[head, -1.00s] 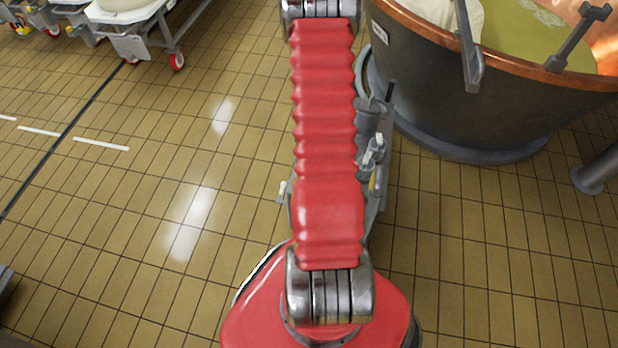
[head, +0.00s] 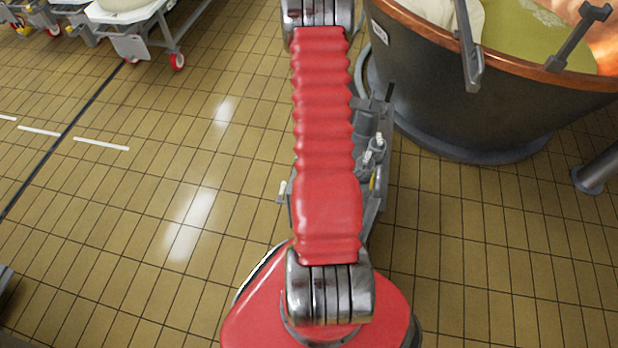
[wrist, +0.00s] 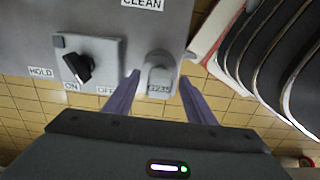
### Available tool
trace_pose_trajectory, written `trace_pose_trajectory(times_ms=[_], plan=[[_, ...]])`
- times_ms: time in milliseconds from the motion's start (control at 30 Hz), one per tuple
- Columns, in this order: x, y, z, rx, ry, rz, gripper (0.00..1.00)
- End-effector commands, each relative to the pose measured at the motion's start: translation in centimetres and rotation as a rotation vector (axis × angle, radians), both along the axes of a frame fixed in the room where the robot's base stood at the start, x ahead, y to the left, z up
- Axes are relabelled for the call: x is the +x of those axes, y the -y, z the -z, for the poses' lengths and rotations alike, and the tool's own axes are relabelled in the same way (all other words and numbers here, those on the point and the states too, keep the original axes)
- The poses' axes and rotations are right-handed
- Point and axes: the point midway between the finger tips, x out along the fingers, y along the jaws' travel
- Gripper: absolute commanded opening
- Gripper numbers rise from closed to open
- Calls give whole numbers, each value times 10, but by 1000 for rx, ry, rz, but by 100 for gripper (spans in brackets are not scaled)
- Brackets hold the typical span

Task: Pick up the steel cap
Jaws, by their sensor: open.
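A rounded grey metal piece marked 2235, which looks like the steel cap (wrist: 159,73), sits at the lower edge of a grey panel (wrist: 30,35) in the wrist view. My gripper (wrist: 160,79) is open, with one purple finger to the left of the cap and the other to its right. Gaps show between the cap and both fingers, and nothing is held. I cannot make out the cap or my gripper in the head view.
A black rotary switch (wrist: 78,68) with HOLD, ON and OFF labels is left of the cap. Dark curved ribs (wrist: 262,50) lie at the right. In the head view, a copper-rimmed vat (head: 470,100) stands right and a wheeled cart (head: 135,32) upper left; tiled floor is open.

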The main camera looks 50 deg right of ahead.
Motion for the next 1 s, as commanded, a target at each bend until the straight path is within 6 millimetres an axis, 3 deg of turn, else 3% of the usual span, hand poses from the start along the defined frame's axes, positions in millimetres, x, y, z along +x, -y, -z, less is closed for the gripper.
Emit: trace_pose_trajectory(times_ms=[733, 1000], plan=[[0, 0, 0, 1, 0, 0, 1], [0, 0, -1, 0, 0, 0, 1]])
